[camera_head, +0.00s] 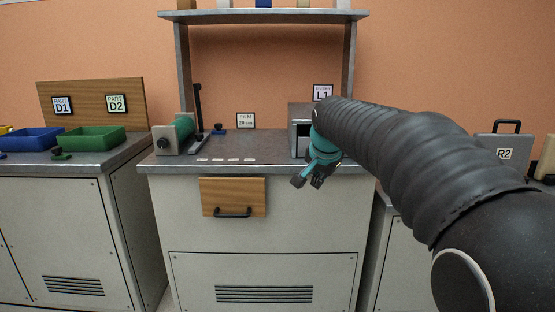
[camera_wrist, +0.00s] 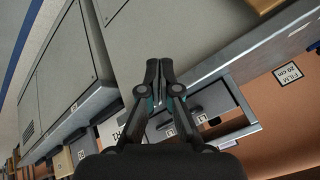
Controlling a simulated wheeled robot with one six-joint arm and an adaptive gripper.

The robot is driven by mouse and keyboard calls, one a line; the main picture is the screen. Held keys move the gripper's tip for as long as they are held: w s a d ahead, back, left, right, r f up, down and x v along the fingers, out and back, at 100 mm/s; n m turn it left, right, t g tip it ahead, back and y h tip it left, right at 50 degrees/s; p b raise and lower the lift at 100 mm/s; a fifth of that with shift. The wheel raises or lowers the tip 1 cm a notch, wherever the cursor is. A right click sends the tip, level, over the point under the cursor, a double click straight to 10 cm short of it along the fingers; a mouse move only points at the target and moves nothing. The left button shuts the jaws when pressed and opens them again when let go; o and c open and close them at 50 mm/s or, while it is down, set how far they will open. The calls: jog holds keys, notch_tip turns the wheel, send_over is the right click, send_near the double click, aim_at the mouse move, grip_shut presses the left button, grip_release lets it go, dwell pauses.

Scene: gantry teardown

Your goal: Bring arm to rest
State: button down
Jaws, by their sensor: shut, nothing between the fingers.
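My arm (camera_head: 400,140), in a dark ribbed sleeve, reaches in from the right in the head view. It ends in my gripper (camera_head: 307,182), which hangs at the front edge of the middle bench, to the right of the wooden drawer front. In the wrist view my gripper (camera_wrist: 159,64) shows its two fingers close together at the tips. It is shut and holds nothing. Part of the box under the L1 sign is hidden behind my arm.
The middle bench (camera_head: 255,168) carries a green roller device (camera_head: 184,128) at its left. A wooden drawer front (camera_head: 234,190) is below the edge. Blue (camera_head: 30,139) and green (camera_head: 92,138) bins stand on the left bench. A grey R2 case (camera_head: 500,146) stands at right.

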jog(key=s+d+f+n, duration=0.1)
jog(key=s+f, duration=0.3)
jog(key=s, duration=0.8)
jog(key=s+d+f+n+g, duration=0.1)
jog(key=s+f+n, duration=0.3)
jog(key=s, duration=0.7)
jog(key=s+d+f+n, duration=0.2)
jog(key=s+f, duration=0.3)
jog(key=s, duration=0.7)
jog(key=shift+s+d+f+n, duration=0.3)
jog(key=shift+s+d+n, duration=0.1)
jog(key=shift+d, duration=0.25)
